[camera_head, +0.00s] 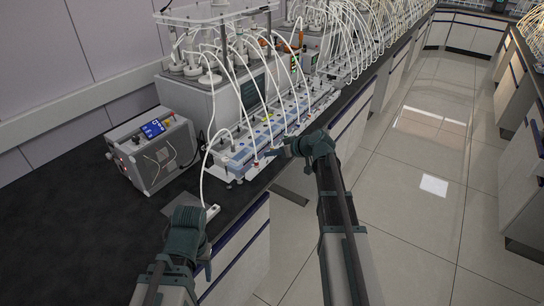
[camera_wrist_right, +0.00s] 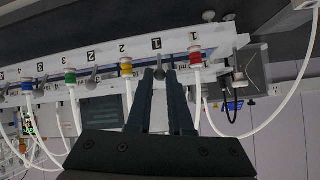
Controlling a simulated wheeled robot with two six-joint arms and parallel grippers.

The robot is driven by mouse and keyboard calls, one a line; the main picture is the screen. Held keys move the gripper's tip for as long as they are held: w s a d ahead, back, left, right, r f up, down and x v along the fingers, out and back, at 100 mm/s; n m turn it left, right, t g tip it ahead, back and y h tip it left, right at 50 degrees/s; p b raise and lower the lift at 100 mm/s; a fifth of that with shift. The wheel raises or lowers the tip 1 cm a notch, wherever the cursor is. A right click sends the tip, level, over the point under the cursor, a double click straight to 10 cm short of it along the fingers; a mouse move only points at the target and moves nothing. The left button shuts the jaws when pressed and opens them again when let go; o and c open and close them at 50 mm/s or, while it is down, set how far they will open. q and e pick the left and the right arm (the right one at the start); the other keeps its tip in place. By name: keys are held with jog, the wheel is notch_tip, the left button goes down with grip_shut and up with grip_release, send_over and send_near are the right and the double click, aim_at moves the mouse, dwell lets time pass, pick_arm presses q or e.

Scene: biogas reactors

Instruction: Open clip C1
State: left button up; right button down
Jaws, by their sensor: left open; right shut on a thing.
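The white rail (camera_wrist_right: 222,45) of the reactor unit fills the upper part of the right wrist view, with numbered labels and small grey levers. A grey clip lever (camera_wrist_right: 158,73) under a "1" label stands between the fingertips of my right gripper (camera_wrist_right: 159,74), which is shut on it. I cannot read a "C1" label. In the head view my right gripper (camera_head: 274,152) is at the near end of the unit's front edge. My left gripper (camera_head: 200,207) is open over the near bench, close to a white tube end (camera_head: 212,211); its fingertips are hard to make out.
Red (camera_wrist_right: 195,54), yellow (camera_wrist_right: 126,67) and green (camera_wrist_right: 70,77) connectors with white tubes flank the lever. A grey box with a blue display (camera_head: 154,150) stands left of the unit. Looping tubes hang above the bench. The floor (camera_head: 420,200) at right is clear.

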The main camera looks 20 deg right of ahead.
dwell(0.4)
jog(key=c, duration=1.1)
grip_release()
jog(key=p+v, duration=0.7)
jog(key=v, duration=0.7)
jog(key=shift+f+p, duration=0.15)
jog(key=shift+p, duration=0.15)
